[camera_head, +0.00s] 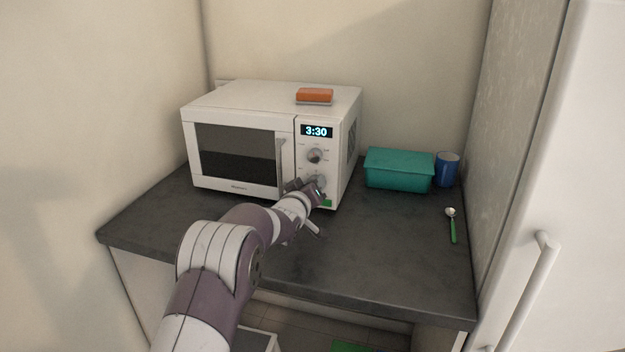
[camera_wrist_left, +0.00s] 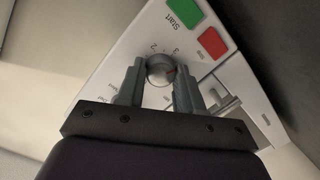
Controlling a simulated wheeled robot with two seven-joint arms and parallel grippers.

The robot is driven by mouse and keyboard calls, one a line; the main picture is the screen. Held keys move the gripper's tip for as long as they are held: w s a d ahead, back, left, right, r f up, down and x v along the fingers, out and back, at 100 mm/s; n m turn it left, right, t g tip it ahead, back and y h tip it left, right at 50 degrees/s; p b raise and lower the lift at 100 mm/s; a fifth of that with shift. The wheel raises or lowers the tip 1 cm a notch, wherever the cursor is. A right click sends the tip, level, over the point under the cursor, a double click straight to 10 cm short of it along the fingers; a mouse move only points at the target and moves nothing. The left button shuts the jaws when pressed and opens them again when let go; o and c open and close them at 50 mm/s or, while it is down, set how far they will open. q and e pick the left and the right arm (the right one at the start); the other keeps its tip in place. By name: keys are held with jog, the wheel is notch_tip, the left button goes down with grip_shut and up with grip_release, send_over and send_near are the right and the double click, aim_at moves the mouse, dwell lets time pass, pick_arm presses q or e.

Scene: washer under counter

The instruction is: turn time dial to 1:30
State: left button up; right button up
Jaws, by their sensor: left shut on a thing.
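The white microwave (camera_head: 240,110) stands on the counter, with its display (camera_head: 316,131) reading 3:30. Its panel has an upper round dial (camera_head: 315,156) and a lower dial (camera_head: 318,181). In the left wrist view, the grey dial (camera_wrist_left: 160,70) has a red mark and the printed numbers 2 and 3 around it. The green Start button (camera_wrist_left: 186,12) and a red button (camera_wrist_left: 212,43) are beyond it. My left gripper (camera_head: 313,187) is at the lower dial; its two fingers (camera_wrist_left: 160,80) are shut on it from both sides. My right gripper is not in view.
An orange and grey block (camera_head: 314,95) lies on top of the microwave. A teal box (camera_head: 399,171), a blue mug (camera_head: 447,170) and a green-handled spoon (camera_head: 453,226) are on the counter to the right. The counter (camera_head: 370,255) in front is clear.

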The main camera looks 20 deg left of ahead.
pick_arm(q)
jog(key=n+h+p, duration=0.1)
jog(key=n+p, duration=0.2)
jog(key=n, duration=0.3)
jog(key=n+h+p, duration=0.1)
jog(key=n+p, duration=0.3)
jog(key=n, duration=0.2)
jog(key=shift+a+n+t, duration=0.15)
jog(key=shift+n+t, duration=0.15)
jog(key=shift+t, duration=0.1)
jog(key=n, duration=0.2)
jog(key=shift+f+n+p, duration=0.1)
jog(key=shift+n+p, duration=0.2)
jog(key=shift+p, duration=0.05)
jog(key=n+t, duration=0.1)
jog(key=n, duration=0.4)
jog(key=shift+f+n, duration=0.1)
jog(key=shift+n, duration=0.3)
jog(key=o, duration=0.8)
jog(key=shift+c, duration=0.2)
